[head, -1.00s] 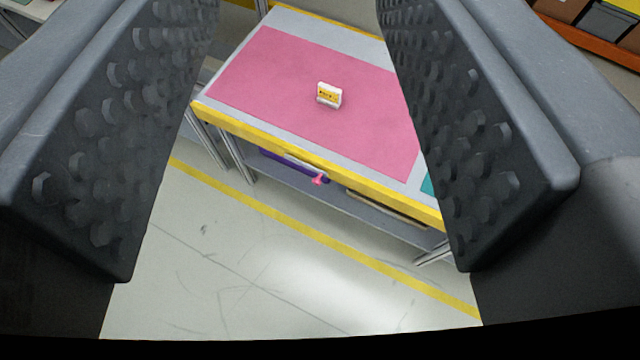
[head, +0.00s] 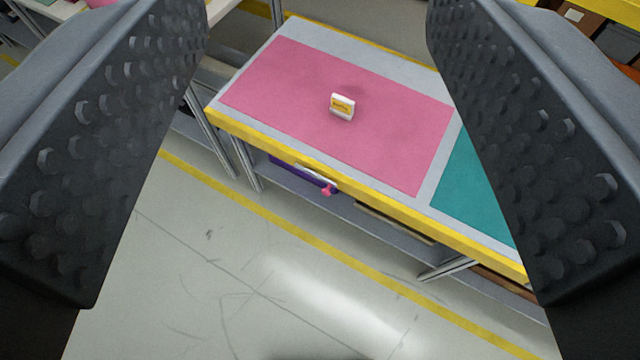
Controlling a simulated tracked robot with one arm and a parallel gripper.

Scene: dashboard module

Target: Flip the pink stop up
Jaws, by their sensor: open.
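The pink stop (head: 328,191) is a small pink piece at the front of the table, just below the yellow front edge. It sits beside a light-coloured bar or handle (head: 316,173) and a purple drawer-like part (head: 290,171). It is too small to tell its exact tilt. My gripper (head: 318,230) is open and empty, with its two dark studded fingers at the left and right of the view. The stop shows between the fingers, well beyond them and apart from them.
The table (head: 440,182) carries a pink mat (head: 270,75) and a teal mat (head: 475,195). A small white and yellow box (head: 342,106) stands on the pink mat. A lower shelf (head: 350,205) lies under the top. The floor (head: 250,270) in front is clear, with a yellow line.

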